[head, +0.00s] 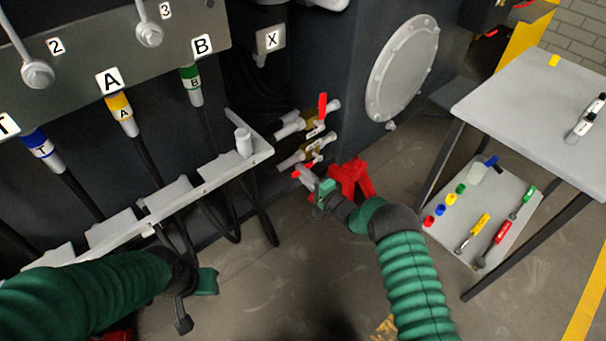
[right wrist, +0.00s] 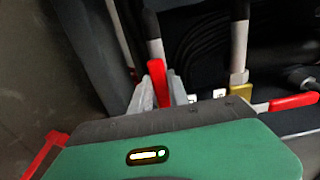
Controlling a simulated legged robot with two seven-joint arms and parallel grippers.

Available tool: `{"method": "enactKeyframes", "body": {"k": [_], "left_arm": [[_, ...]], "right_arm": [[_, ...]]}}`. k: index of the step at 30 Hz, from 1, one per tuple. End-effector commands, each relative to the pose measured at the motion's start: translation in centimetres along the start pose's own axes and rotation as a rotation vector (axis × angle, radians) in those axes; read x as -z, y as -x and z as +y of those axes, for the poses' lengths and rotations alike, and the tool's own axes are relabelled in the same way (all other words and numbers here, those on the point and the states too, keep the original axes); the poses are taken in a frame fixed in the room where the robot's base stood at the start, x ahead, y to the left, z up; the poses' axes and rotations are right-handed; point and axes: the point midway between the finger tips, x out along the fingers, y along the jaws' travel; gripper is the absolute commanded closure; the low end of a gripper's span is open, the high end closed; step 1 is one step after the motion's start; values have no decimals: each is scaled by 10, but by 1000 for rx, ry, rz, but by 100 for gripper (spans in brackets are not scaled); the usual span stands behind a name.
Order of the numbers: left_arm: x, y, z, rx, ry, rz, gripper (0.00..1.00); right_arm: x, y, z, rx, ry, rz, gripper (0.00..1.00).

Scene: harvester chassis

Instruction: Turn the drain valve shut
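Two ball valves with red handles stick out of the chassis in the head view. The upper valve (head: 314,127) has its red handle (head: 322,107) pointing up. The lower valve (head: 308,152) is just above my right gripper (head: 302,174); its label is too small to read. In the right wrist view the fingers of my right gripper (right wrist: 161,92) lie close on both sides of a red handle (right wrist: 157,80) and appear shut on it. A second red handle (right wrist: 293,103) lies to the right there. My left gripper (head: 192,300) is low at left, away from the valves, its fingers unclear.
A rail (head: 150,215) with holders runs below hoses marked T, A and B. A red stand (head: 350,178) is just behind my right gripper. A grey table (head: 530,105) with tools on its lower shelf (head: 470,235) stands at right. Floor between is clear.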

Motion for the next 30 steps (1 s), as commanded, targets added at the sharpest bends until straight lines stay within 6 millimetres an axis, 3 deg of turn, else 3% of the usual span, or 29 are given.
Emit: {"method": "enactKeyframes", "body": {"k": [4, 30], "left_arm": [[0, 0, 0, 0, 0, 0, 64], [0, 0, 0, 0, 0, 0, 64]], "right_arm": [[0, 0, 1, -2, 0, 1, 100], [2, 2, 3, -6, -2, 4, 100]]}}
